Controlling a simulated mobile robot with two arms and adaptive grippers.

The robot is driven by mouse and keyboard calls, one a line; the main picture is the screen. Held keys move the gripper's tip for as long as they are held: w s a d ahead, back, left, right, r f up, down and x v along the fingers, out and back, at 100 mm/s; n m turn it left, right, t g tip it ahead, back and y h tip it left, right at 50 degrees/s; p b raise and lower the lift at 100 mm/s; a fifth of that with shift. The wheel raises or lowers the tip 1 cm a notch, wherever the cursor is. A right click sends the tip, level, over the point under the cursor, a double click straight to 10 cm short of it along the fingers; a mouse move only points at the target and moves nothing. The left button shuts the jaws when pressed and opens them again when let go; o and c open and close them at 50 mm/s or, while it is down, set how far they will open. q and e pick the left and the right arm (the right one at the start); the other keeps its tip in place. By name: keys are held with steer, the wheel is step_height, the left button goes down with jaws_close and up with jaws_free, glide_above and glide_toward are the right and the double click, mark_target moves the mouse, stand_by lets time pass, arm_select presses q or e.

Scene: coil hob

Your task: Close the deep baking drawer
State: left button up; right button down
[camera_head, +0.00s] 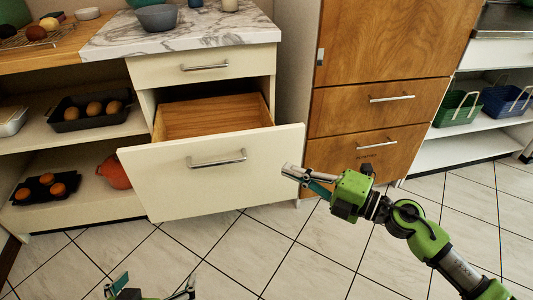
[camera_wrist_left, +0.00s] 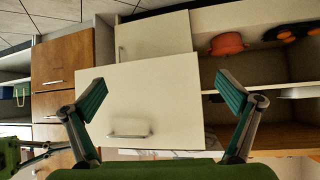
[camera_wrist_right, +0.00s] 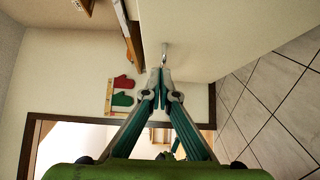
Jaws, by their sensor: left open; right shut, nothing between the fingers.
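The deep baking drawer (camera_head: 180,190) is pulled out of the cream cabinet. Its pale wooden inside shows empty, and its front carries a bar handle (camera_head: 217,160). My right gripper (camera_head: 287,170) is shut and empty at the right part of the drawer front. In the right wrist view its tips (camera_wrist_right: 160,72) are close to the cream front (camera_wrist_right: 210,35) and the handle (camera_wrist_right: 164,52); I cannot tell whether they touch. My left gripper (camera_head: 150,288) is open and empty, low in front of the drawer. The left wrist view shows the drawer front (camera_wrist_left: 165,105) between its fingers (camera_wrist_left: 162,100).
A shallow drawer (camera_head: 200,65) above is shut under the marble counter (camera_head: 185,35). Wooden drawers (camera_head: 375,100) stand to the right. Open shelves at left hold a muffin tin (camera_head: 45,188) and an orange pot (camera_head: 115,171). Tiled floor (camera_head: 270,255) in front is clear.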

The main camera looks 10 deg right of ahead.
mark_target(253, 145)
steer(key=w+a, duration=0.1)
steer(key=w, duration=0.1)
steer(key=w+a, duration=0.2)
steer(key=w, duration=0.1)
steer(key=w+a+b, duration=0.1)
steer(key=w, duration=0.2)
steer(key=shift+w+a, duration=0.2)
steer(key=shift+a, duration=0.05)
arm_select(q)
steer(key=w+r+t, duration=0.1)
steer(key=r, duration=0.1)
steer(key=w+d+r+t, duration=0.1)
steer(key=w+r, duration=0.1)
steer(key=shift+d+t+h, duration=0.2)
steer(key=shift+t+h, duration=0.1)
steer(key=shift+h, duration=0.1)
arm_select(e)
steer(key=shift+w, duration=0.15)
arm_select(q)
steer(key=shift+f, duration=0.1)
arm_select(e)
steer(key=shift+w, duration=0.1)
